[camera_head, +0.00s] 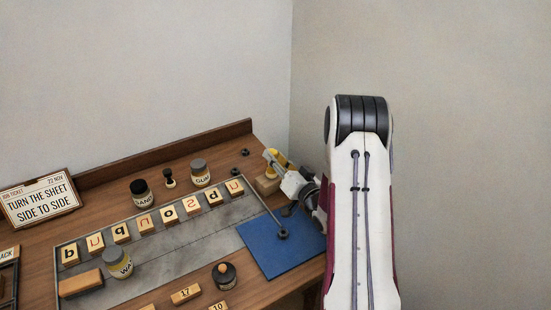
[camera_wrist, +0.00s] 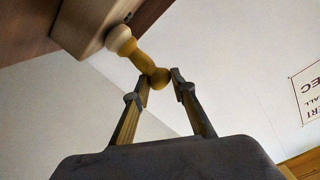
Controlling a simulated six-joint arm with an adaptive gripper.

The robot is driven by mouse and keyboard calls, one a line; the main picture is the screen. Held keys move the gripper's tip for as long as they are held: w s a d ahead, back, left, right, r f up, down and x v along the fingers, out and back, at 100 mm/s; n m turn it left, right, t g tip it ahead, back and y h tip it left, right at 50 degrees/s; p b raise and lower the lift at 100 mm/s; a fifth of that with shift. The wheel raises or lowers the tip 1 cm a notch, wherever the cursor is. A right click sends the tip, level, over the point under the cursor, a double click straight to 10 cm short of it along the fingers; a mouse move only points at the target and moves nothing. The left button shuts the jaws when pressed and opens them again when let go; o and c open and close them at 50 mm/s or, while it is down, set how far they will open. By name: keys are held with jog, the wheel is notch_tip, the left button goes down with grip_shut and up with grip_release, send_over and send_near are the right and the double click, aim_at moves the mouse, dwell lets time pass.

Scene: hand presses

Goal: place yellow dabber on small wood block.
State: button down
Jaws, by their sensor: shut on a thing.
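The yellow dabber (camera_head: 278,158) is at the back right of the bench in the head view, in my gripper (camera_head: 272,157). In the wrist view the dabber (camera_wrist: 140,60) has a yellow, waisted body and a pale round end. My gripper (camera_wrist: 162,79) is shut on its near yellow knob. The small wood block (camera_head: 266,186) is just below the dabber in the head view. In the wrist view the block (camera_wrist: 80,25) is beyond the pale end, which overlaps its edge. I cannot tell whether they touch.
A blue mat (camera_head: 285,247) with a dark-knobbed rod lies in front of the block. A grey tray (camera_head: 185,250) holds a row of letter blocks. Jars (camera_head: 200,173) and a dark stamp (camera_head: 169,178) stand behind it. A raised back rail (camera_head: 165,158) edges the bench.

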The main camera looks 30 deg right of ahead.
jog(key=shift+f, duration=0.1)
dwell(0.3)
jog(key=c, duration=1.7)
grip_release()
jog(key=shift+s, duration=6.05)
jog(key=shift+w+r, duration=0.15)
jog(key=shift+r, duration=0.05)
